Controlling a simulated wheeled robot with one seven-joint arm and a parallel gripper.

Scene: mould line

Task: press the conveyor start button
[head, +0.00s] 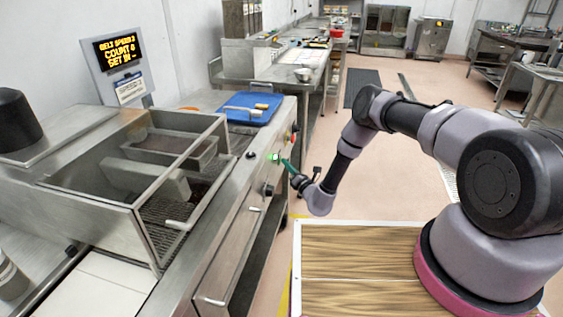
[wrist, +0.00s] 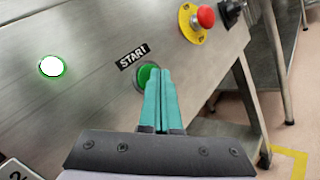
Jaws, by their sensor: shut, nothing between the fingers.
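The conveyor start button (wrist: 146,75) is a round green button on the steel panel, below a black START label (wrist: 132,56) in the wrist view. My gripper (wrist: 160,72) is shut and empty, its two teal fingers side by side. The fingertips overlap the right part of the button in the wrist view; I cannot tell whether they touch it. In the head view my gripper (head: 284,161) is at the panel front, beside a glowing green light (head: 274,156). The button cannot be made out clearly there.
A lit lamp with a green rim (wrist: 51,67) is left of the button. A red emergency stop (wrist: 206,16) on a yellow disc is to its right. A black knob (head: 267,189) sits on the same panel. A display (head: 118,50) stands behind the conveyor machine.

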